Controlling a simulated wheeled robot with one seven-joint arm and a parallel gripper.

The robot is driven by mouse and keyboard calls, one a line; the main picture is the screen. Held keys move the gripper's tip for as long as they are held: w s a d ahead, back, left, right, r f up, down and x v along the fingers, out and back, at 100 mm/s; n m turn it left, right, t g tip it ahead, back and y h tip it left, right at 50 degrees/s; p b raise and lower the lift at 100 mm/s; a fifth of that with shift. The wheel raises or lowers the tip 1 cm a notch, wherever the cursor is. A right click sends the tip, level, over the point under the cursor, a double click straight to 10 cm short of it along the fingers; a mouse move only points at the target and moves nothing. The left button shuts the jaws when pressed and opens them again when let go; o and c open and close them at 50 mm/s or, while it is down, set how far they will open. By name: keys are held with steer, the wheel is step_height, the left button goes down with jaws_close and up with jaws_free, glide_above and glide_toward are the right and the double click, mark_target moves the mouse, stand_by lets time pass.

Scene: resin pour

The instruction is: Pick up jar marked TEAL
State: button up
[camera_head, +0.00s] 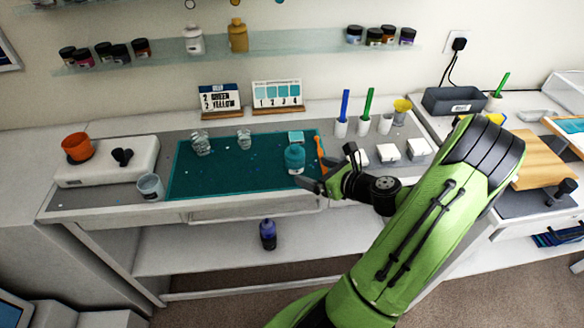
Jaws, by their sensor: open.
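A teal jar (294,159) stands upright on the dark green mat (222,166), near the mat's right end. Its label is too small to read. My gripper (314,172) is just to the right of the jar and low over the mat's right edge. Its jaws are open, with nothing seen between them. I cannot tell whether a fingertip touches the jar. My green arm reaches in from the lower right.
Two clear cups (201,144) (244,139) stand on the mat's back half. White blocks (388,152) are right of my gripper. The mat's middle is mostly free.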

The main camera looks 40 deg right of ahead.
mark_target(302, 167)
steer(key=b+x, duration=0.1)
steer(key=x, duration=0.7)
steer(key=shift+w+a+f+b, duration=0.1)
steer(key=shift+w+f+b, duration=0.1)
steer(key=shift+w+b, duration=0.1)
steer(key=shift+r, duration=0.1)
steer(key=c, duration=1.2)
steer(key=shift+c, duration=0.3)
steer(key=shift+r, duration=0.1)
